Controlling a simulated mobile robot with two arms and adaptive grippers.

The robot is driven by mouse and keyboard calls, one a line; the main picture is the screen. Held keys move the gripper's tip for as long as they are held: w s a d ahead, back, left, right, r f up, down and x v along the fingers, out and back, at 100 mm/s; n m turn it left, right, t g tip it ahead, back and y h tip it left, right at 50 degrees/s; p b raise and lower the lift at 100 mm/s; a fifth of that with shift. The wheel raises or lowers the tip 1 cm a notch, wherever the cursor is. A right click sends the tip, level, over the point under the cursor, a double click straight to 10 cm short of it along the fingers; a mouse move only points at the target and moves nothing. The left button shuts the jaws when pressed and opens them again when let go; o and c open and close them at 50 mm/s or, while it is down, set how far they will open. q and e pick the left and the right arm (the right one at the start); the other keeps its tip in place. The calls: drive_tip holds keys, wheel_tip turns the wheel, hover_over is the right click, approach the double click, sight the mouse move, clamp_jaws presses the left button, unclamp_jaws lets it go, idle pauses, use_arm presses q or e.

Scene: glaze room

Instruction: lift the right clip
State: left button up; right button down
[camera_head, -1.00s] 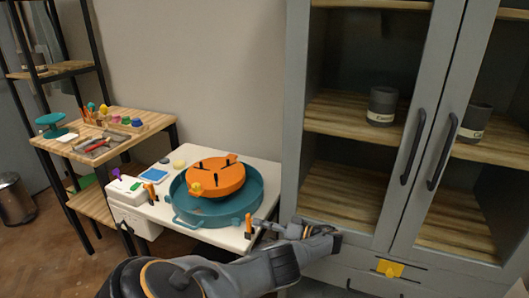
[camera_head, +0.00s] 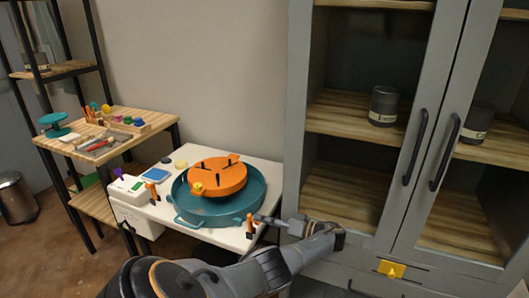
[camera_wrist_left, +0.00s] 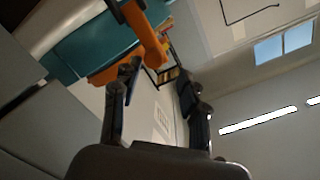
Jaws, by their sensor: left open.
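The right clip (camera_head: 250,227) is orange with a dark lower part and stands upright at the front right edge of the white table, beside the teal basin (camera_head: 190,213). My left gripper (camera_head: 259,218) is open at the right side of this clip, its fingers pointing left toward it. In the left wrist view, the open fingers (camera_wrist_left: 160,70) show with an orange upright part, likely the clip (camera_wrist_left: 146,34), just past the left fingertip. I cannot tell whether they touch. A similar left clip (camera_head: 152,192) stands at the table's left. My right gripper is out of view.
An orange round piece (camera_head: 222,179) with dark slots sits on the teal basin. The white table (camera_head: 262,168) also holds a blue pad (camera_head: 155,175). A grey cabinet (camera_head: 298,130) stands close on the right. A wooden side table (camera_head: 150,133) with tools is at left.

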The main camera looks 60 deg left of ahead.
use_arm(q)
wheel_tip(320, 180, up, 8)
drive_tip(key=shift+s, duration=0.15)
idle(0.7)
